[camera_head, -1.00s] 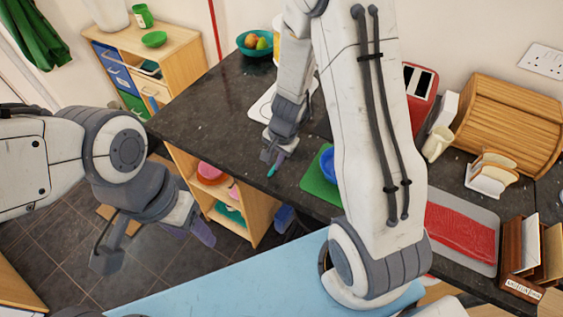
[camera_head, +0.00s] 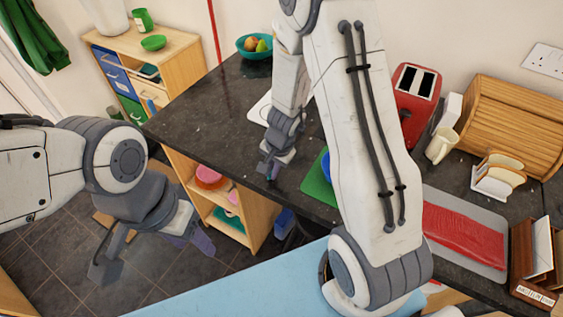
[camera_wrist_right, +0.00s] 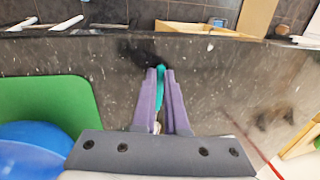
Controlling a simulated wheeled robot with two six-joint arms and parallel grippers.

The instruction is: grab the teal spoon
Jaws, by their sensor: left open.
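The teal spoon (camera_wrist_right: 160,88) shows in the right wrist view as a narrow teal strip between the purple fingers of my right gripper (camera_wrist_right: 162,72). The fingers are close together on it, over the dark counter. Much of the spoon is hidden by the fingers. In the head view, my right gripper (camera_head: 268,170) points down near the counter's front edge, and the spoon is barely visible there. My left gripper (camera_head: 148,250) is open and empty above the floor at the left, away from the counter.
A green board (camera_wrist_right: 50,100) with a blue bowl (camera_wrist_right: 30,150) lies beside my right gripper. A red toaster (camera_head: 415,95) and a cream mug (camera_head: 441,146) stand further right. A teal fruit bowl (camera_head: 253,50) is at the back.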

